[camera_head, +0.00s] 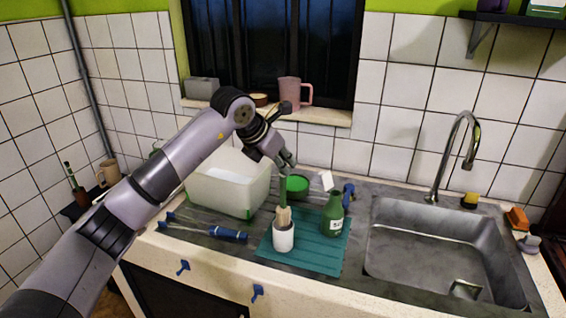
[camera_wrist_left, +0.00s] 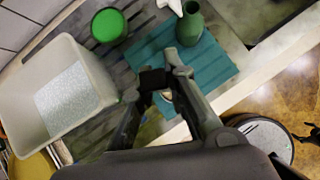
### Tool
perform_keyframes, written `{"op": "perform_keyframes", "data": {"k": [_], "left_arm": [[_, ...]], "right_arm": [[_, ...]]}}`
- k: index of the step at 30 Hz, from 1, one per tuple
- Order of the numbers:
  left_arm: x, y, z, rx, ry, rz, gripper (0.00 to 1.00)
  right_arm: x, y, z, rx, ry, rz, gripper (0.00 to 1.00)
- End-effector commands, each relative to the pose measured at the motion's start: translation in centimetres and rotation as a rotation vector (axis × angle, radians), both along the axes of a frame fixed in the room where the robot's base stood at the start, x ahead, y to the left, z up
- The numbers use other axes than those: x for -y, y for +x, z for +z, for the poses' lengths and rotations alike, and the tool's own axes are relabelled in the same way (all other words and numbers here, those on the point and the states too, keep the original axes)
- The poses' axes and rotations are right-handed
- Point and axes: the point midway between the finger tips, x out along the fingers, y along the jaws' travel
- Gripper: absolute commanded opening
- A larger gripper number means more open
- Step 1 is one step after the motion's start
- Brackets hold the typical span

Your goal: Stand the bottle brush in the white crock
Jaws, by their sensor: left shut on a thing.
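The bottle brush (camera_head: 283,193), a green handle with a pale beige lower part, hangs upright below my left gripper (camera_head: 286,164). My left gripper is shut on the top of its handle. The brush's lower part is at the mouth of the white crock (camera_head: 284,238), which stands upright on a teal mat (camera_head: 312,258). How deep the brush sits in the crock is hidden. In the left wrist view my left gripper's fingers (camera_wrist_left: 165,78) cover most of the crock and the brush. My right gripper is not in view.
A green bottle (camera_head: 332,217) stands right of the crock on the mat. A green round tub (camera_head: 297,186) is behind it. A whitish bin (camera_head: 222,192) stands left. A blue-handled utensil (camera_head: 228,234) lies on the drainer at the left. The sink (camera_head: 430,245) is at right.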

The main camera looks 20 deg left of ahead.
Motion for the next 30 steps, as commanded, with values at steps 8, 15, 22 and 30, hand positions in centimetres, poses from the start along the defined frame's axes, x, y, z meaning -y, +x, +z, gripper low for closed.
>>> {"op": "perform_keyframes", "data": {"k": [8, 15, 22, 30], "left_arm": [[0.0, 0.0, 0.0, 0.0, 0.0, 0.0, 0.0], [0.0, 0.0, -0.5, 0.0, 0.0, 0.0, 0.0], [0.0, 0.0, -1.0, 0.0, 0.0, 0.0, 0.0], [0.0, 0.0, -1.5, -0.001, 0.0, 0.0, 0.0]], "right_arm": [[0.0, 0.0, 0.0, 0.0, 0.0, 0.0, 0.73], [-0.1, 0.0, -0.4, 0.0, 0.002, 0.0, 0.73], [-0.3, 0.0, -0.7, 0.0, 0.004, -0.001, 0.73], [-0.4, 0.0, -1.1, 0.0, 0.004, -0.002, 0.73]]}}
